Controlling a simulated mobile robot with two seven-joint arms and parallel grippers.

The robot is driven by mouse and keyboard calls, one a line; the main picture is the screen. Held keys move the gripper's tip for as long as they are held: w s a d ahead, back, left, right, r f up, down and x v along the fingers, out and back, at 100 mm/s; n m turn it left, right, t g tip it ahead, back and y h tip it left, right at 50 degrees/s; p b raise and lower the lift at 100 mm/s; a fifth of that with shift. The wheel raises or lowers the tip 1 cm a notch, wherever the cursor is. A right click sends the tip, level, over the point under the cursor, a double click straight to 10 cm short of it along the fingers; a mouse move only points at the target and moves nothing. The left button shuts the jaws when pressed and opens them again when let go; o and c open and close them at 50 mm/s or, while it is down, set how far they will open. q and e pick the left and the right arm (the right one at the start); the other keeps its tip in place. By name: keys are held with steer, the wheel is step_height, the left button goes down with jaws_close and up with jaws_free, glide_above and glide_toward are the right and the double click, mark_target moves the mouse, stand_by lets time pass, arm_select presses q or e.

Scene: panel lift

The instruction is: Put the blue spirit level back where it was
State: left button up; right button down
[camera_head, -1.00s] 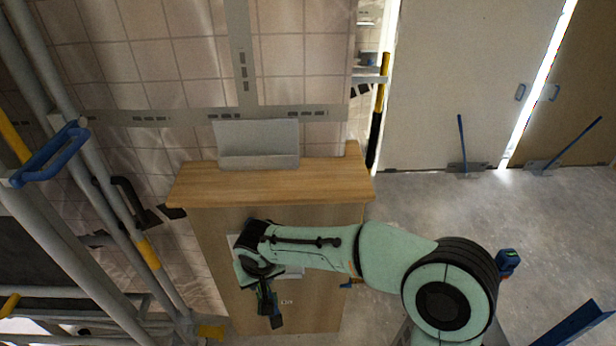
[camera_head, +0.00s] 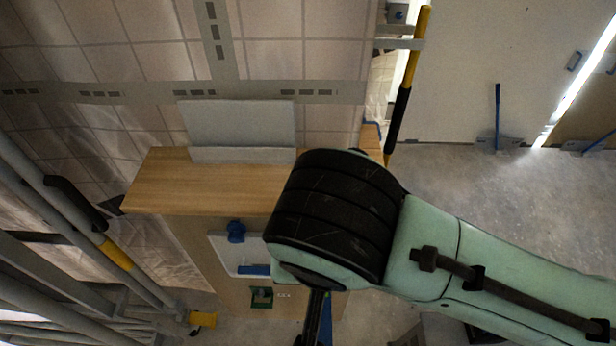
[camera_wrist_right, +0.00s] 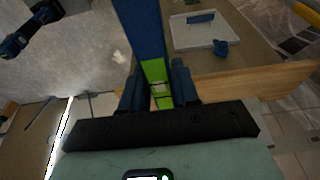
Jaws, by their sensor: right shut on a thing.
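The blue spirit level (camera_wrist_right: 146,35) has a bright green section and runs up from between the fingers in the right wrist view. My right gripper (camera_wrist_right: 158,90) is shut on it at the green section. The far end of the level is cut off by the top edge of the right wrist view. My left gripper is out of view.
A wooden cabinet (camera_head: 160,185) stands against the tiled wall, with a grey-white panel (camera_head: 240,125) on top. A white tray (camera_head: 225,258) with blue items is on its front. Metal scaffold poles (camera_head: 75,240) stand at left. Open concrete floor (camera_head: 470,190) lies at right.

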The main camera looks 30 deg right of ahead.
steer(key=shift+s+d+r, duration=0.15)
steer(key=shift+s+r, duration=0.05)
steer(key=shift+s, duration=0.05)
steer(key=shift+w+d, duration=0.15)
steer(key=shift+w, duration=0.05)
steer(key=w+d, duration=0.2)
steer(key=w, duration=0.4)
steer(key=w+d+f+p, duration=0.1)
steer(key=w+d, duration=0.1)
steer(key=w, duration=0.4)
steer(key=w+d+f, duration=0.1)
steer(key=w+d, duration=0.1)
steer(key=w, duration=0.4)
steer(key=shift+d+p, duration=0.25)
steer(key=shift+p, duration=0.15)
steer(key=shift+s+f, duration=0.3)
steer(key=shift+f, duration=0.5)
steer(key=b+x, duration=0.1)
steer(key=x, duration=0.1)
steer(key=shift+a+f, duration=0.1)
steer(key=shift+f, duration=0.3)
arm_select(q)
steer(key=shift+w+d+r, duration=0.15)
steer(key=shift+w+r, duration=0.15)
arm_select(e)
steer(key=shift+f, duration=0.25)
